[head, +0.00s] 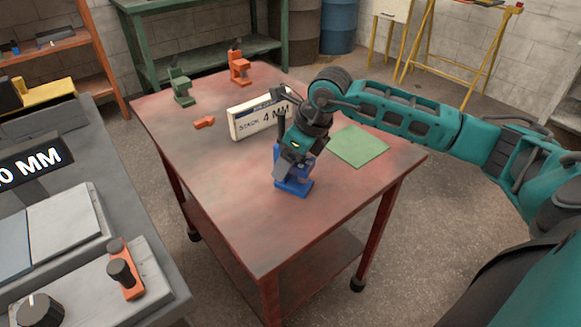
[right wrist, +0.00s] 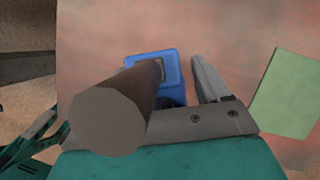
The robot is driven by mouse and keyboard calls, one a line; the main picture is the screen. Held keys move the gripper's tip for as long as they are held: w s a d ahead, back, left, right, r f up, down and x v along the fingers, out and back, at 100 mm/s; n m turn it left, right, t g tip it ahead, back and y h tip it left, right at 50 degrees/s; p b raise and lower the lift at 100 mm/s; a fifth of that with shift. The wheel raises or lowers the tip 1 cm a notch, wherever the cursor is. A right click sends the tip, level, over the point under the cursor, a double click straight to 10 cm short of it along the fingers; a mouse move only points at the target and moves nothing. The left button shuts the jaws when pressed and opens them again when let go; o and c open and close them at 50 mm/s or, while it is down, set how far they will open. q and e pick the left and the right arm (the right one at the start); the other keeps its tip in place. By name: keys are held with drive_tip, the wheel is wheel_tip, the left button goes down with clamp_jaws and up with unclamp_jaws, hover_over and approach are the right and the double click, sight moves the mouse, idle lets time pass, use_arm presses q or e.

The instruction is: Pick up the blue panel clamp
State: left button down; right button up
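The blue panel clamp (head: 294,186) stands upright on the reddish table (head: 225,185), near its front right part. In the right wrist view its blue body (right wrist: 174,66) shows behind a large dark brown cylinder (right wrist: 105,120) that rises toward the camera. My right gripper (head: 287,162) is down over the clamp from above and hides its upper part. In the wrist view one grey finger stands just right of the blue body with a narrow gap; the other finger is hidden behind the cylinder. The gripper looks open. My left gripper is not in view.
A white "STACK 4 MM" sign (head: 250,123) stands behind the clamp, and a green square mat (head: 358,146) lies to its right. A green clamp (head: 181,87), an orange clamp (head: 239,66) and a small orange piece (head: 204,122) are farther back. The table's front left is clear.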

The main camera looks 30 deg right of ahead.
drive_tip(key=c, duration=1.2)
drive_tip(key=shift+r, duration=0.1)
